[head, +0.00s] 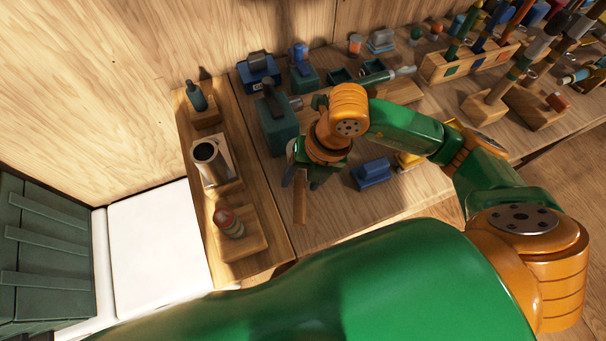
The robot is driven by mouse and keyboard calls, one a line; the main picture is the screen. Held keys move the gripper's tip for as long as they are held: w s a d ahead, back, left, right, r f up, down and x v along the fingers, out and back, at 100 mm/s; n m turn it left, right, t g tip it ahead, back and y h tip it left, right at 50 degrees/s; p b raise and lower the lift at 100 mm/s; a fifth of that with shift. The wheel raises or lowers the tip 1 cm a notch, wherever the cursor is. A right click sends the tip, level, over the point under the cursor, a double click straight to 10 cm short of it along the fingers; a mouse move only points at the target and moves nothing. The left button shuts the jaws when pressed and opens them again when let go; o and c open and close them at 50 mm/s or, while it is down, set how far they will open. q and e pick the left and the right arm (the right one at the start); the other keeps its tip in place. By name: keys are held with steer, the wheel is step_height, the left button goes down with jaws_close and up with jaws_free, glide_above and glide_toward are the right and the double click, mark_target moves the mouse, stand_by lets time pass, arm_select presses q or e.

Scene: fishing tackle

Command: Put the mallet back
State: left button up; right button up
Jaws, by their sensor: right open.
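My right gripper (301,178) reaches in from the right and points down over the middle of the bench, its fingers apart. A brown wooden piece (300,204), which looks like a mallet handle, shows between and just below the fingers. I cannot tell whether the fingers touch it, and a mallet head is not visible, perhaps hidden by the gripper. My left gripper is not in view.
A green box (278,128) stands behind the gripper and a blue block (373,172) lies to its right. A wooden shelf (250,201) at left holds a mug (206,152) and a red-topped bottle (228,221). Racks of rods (462,66) crowd the back right.

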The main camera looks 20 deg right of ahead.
steer(key=v, duration=1.2)
steer(key=shift+s+r, duration=0.1)
